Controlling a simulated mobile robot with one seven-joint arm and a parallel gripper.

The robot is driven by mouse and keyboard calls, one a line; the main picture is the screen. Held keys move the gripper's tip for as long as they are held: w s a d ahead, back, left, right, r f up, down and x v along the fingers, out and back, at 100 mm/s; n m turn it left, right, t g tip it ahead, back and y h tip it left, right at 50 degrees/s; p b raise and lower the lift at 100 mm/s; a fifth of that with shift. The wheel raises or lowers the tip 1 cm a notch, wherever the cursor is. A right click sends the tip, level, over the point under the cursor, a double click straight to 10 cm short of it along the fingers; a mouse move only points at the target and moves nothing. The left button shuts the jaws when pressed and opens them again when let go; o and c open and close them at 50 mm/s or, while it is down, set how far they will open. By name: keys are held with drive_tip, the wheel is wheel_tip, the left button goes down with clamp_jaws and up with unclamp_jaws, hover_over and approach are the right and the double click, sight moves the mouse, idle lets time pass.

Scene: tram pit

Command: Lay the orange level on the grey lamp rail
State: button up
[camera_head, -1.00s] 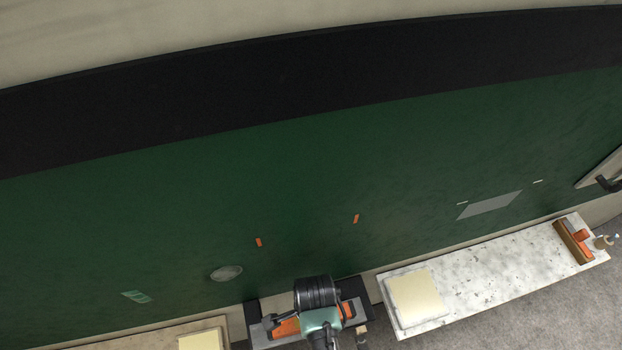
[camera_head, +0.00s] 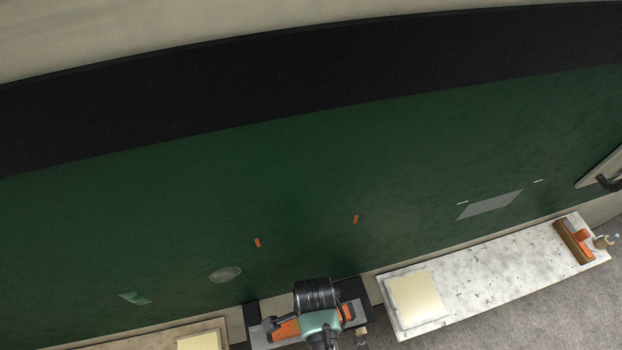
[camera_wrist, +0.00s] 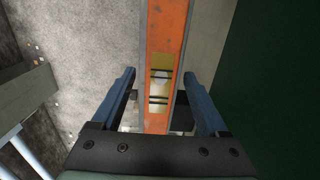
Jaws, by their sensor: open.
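The orange level (camera_head: 285,328) lies along a grey strip (camera_head: 262,338), which looks like the lamp rail, on a dark ledge at the foot of the green wall. My arm hides its middle. In the wrist view the level (camera_wrist: 165,35) runs lengthwise away from me, with a yellowish vial window and grey edges along both sides. My gripper (camera_wrist: 160,78) is open, with one blue finger on either side of the level. A gap shows between each finger and the level. I cannot tell whether the grey edges belong to the level or to what lies beneath.
A pale speckled bench (camera_head: 490,282) to the right carries a cream pad (camera_head: 415,298) and a brown-and-orange tool (camera_head: 574,240). Another bench (camera_head: 150,338) with a cream pad (camera_head: 199,341) is at lower left. The green wall (camera_head: 330,160) rises close behind.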

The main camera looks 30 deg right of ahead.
wheel_tip(320, 180, up, 13)
drive_tip(key=b, duration=0.1)
drive_tip(key=shift+d+b, duration=0.2)
drive_tip(key=shift+b, duration=0.15)
drive_tip(key=shift+s+f, duration=0.1)
drive_tip(key=shift+f, duration=0.05)
idle(0.4)
